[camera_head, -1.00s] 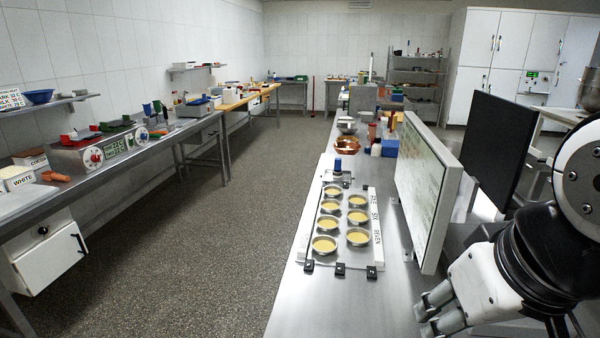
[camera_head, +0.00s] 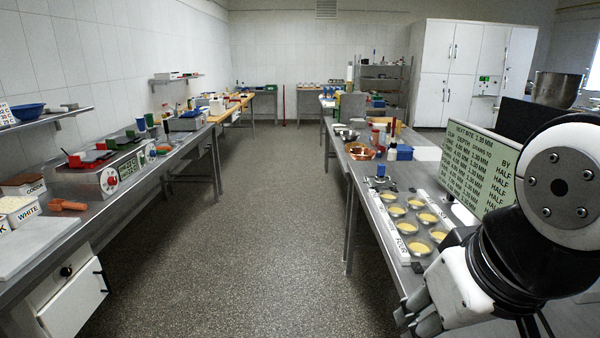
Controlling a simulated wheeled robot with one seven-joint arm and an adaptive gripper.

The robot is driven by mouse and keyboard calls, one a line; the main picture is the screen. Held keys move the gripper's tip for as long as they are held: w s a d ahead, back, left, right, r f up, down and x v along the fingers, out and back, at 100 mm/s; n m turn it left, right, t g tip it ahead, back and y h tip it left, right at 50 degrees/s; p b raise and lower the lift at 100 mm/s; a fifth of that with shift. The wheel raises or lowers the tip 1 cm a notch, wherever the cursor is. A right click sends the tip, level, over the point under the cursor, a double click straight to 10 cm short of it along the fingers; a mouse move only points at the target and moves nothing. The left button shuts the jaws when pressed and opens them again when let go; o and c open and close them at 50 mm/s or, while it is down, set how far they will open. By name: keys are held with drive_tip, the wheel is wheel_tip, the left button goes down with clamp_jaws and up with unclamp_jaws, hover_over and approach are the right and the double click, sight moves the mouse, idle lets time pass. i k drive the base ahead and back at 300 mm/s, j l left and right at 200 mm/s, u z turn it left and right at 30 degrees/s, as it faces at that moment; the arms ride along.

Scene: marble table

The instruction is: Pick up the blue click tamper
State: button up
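My gripper (camera_head: 415,318) is at the lower right, in front of the table's near end. It is well apart from the blue-topped object. Its finger parts show, but the gap between them is unclear. I see nothing held in it.
A tray (camera_head: 383,222) holds several cups with yellow filling. A text screen (camera_head: 474,165) stands right of it. The left counter (camera_head: 105,200) is separate, with open floor (camera_head: 250,230) between.

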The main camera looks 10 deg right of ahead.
sight(380, 178)
drive_tip(key=i+j+z, duration=0.1)
drive_tip(key=i+j, duration=0.4)
drive_tip(key=i+j+z, duration=0.1)
drive_tip(key=i+j, duration=0.35)
drive_tip(key=i+j+z, duration=0.1)
drive_tip(key=i+j, duration=0.35)
drive_tip(key=j, duration=0.2)
drive_tip(key=i+l+z, duration=0.15)
drive_tip(key=i, duration=1.45)
